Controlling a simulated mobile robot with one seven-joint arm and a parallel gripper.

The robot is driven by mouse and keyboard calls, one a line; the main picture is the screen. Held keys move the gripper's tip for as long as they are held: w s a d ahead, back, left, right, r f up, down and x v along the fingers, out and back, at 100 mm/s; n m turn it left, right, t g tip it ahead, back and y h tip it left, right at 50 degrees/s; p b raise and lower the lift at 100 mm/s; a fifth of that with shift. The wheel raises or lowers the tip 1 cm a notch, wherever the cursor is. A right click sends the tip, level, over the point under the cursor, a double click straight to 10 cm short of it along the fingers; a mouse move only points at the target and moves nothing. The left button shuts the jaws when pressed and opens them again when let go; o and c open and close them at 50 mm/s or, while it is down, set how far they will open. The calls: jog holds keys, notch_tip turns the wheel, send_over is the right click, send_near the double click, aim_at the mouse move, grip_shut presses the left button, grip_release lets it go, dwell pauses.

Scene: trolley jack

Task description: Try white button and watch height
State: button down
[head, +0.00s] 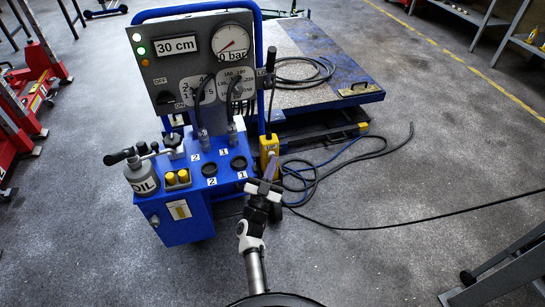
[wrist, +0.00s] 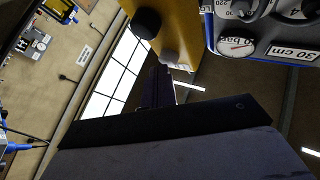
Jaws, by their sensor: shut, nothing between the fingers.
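The yellow button box (head: 269,146) hangs at the right side of the blue hydraulic unit (head: 180,225). In the wrist view the yellow box (wrist: 172,15) shows a black button (wrist: 146,22) and a pale, whitish button (wrist: 169,56). My gripper (head: 267,168) is shut and empty, just in front of the box's lower part. In the wrist view its dark fingers (wrist: 160,75) point at the pale button, very close to it; I cannot tell if they touch. The height display (head: 178,45) reads 30 cm, and the round gauge (head: 231,42) is labelled 0 bar.
A blue-edged lift platform (head: 310,75) sits low behind the unit. Hoses and a cable (head: 340,160) lie on the floor to the right. An oil can (head: 143,175) stands on the unit's left. Red equipment (head: 40,60) is at far left. Floor at front right is mostly clear.

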jog(key=shift+s+d, duration=0.25)
jog(key=shift+s, duration=0.55)
jog(key=shift+s+p, duration=0.1)
jog(key=shift+p, duration=0.2)
jog(key=shift+s+d+p, duration=0.2)
jog(key=shift+s+d, duration=0.05)
jog(key=shift+s, duration=0.5)
jog(key=shift+s+d+p, duration=0.2)
jog(key=shift+s+d, duration=0.1)
jog(key=shift+s, duration=0.5)
jog(key=shift+s+d+p, duration=0.2)
jog(key=shift+s+d, duration=0.05)
jog(key=shift+s, duration=0.5)
